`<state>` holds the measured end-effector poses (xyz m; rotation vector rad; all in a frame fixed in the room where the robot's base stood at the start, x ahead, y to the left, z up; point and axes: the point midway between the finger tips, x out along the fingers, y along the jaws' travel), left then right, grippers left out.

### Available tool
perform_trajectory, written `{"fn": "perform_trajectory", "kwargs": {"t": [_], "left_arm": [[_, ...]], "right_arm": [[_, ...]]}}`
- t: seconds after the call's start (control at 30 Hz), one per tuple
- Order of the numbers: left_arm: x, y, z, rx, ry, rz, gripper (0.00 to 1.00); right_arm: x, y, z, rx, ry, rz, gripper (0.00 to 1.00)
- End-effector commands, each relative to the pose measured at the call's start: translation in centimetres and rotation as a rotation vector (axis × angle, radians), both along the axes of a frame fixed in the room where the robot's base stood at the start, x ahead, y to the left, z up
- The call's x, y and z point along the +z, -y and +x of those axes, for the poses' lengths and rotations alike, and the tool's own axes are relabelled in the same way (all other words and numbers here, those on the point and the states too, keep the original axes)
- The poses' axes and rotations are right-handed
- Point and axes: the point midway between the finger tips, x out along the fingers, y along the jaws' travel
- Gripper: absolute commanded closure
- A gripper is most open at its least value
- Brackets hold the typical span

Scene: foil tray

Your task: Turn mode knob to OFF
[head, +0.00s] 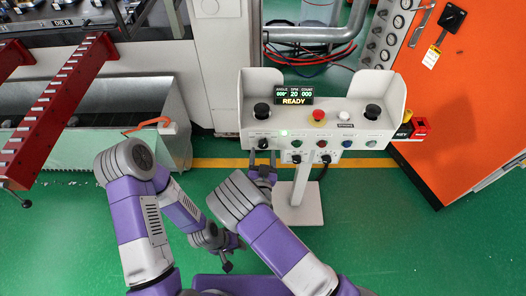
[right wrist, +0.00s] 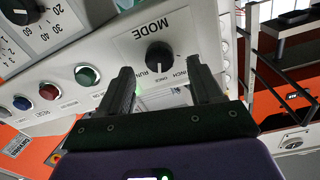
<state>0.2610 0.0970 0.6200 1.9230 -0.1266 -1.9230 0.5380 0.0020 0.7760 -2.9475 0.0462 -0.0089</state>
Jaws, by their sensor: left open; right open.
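The mode knob (head: 263,142) is a small black knob at the left end of the control box's front face. In the right wrist view the black knob (right wrist: 158,56) sits on a light panel with an upside-down "MODE" label. Small position words are around it; I cannot tell which one it points to. My right gripper (head: 262,155) is open and empty just in front of the knob. In the right wrist view its fingertips (right wrist: 159,75) are spread to either side, with the knob between and slightly beyond them. My left gripper (head: 227,267) is open, low and away from the box.
The control box (head: 248,112) stands on a white pedestal (head: 298,214). A green button (right wrist: 87,76) and a red button (right wrist: 48,91) are beside the knob. A red emergency button (head: 319,115) is on top. An orange cabinet (head: 470,100) is at right. Green floor is clear.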

Motion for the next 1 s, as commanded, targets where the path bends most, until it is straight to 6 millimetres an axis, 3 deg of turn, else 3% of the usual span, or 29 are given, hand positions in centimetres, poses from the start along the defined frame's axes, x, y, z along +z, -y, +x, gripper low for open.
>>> {"fn": "perform_trajectory", "kwargs": {"t": [0.2, 0.5, 0.87, 1.0], "left_arm": [[-0.4, 0.0, 0.0, 0.0, 0.0, 0.0, 0.57], [-0.4, 0.0, 0.0, 0.0, 0.0, 0.0, 0.57], [-0.4, 0.0, 0.0, 0.0, 0.0, 0.0, 0.57], [-0.5, 0.0, 0.0, 0.0, 0.0, 0.0, 0.57]], "right_arm": [[-0.1, 0.0, 2.2, 0.0, -0.001, 0.0, 0.35], [0.0, 0.1, 2.5, 0.0, -0.003, -0.001, 0.35], [0.0, 0.1, 2.5, 0.0, -0.003, -0.001, 0.89], [-0.1, 0.1, 2.5, 0.0, -0.003, -0.004, 0.91]]}}
